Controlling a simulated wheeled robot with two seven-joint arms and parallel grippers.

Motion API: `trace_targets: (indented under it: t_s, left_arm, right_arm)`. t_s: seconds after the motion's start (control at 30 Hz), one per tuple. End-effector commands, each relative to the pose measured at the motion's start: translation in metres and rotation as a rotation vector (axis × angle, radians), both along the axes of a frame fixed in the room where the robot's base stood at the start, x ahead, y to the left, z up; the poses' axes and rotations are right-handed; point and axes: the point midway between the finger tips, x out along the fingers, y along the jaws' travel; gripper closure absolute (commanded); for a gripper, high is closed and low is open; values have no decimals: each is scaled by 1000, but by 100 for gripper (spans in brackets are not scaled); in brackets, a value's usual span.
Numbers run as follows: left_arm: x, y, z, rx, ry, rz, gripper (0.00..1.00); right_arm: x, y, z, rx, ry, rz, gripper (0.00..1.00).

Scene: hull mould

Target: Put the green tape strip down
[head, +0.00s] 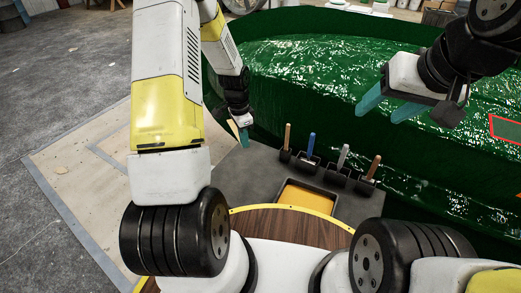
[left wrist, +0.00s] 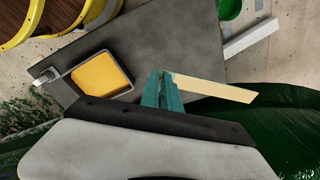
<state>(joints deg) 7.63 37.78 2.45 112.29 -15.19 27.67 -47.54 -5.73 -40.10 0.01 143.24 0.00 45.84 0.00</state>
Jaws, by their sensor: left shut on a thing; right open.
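My left gripper (head: 243,135) is over the left part of the dark grey bench top. In the left wrist view its teal fingers (left wrist: 162,92) are shut on one end of a pale cream strip (left wrist: 215,88). The strip sticks out to the right, above the grey surface, and looks cream rather than green. In the head view only a small tan piece of it (head: 233,128) shows beside the fingers. My right gripper (head: 389,105) is open and empty above the green hull mould (head: 320,65).
A tray with a yellow inside (head: 307,199) sits on the grey bench top (head: 255,175). Several handled tools stand in black holders (head: 339,175) behind it. A red-outlined green patch (head: 507,128) lies on the mould at right. Bare grey surface lies left of the holders.

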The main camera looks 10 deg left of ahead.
Motion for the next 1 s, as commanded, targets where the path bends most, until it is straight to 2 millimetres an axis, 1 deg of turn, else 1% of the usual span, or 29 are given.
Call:
trace_targets:
  t_s: [0.03,0.1,0.3,0.4,0.5,0.63,0.8,0.9,1.0]
  left_arm:
    - [2,6,-15,-9,0,-91,100]
    - [5,11,-35,-20,-4,-243,100]
    - [10,26,-85,-53,-14,-637,100]
    - [11,32,-103,-65,-14,-785,100]
    - [10,35,-115,-73,-14,-887,100]
    - [10,37,-128,-79,-12,-951,100]
    - [9,37,-160,-81,-10,-962,100]
    - [10,37,-176,-79,-12,-962,100]
    - [10,37,-184,-79,-13,-961,100]
  right_arm:
    - [0,0,0,0,0,0,43]
    - [0,0,0,0,0,0,43]
    - [0,0,0,0,0,0,43]
    - [0,0,0,0,0,0,43]
    - [0,0,0,0,0,0,43]
    - [0,0,0,0,0,0,43]
    - [0,0,0,0,0,0,43]
    - [0,0,0,0,0,0,43]
    - [0,0,0,0,0,0,43]
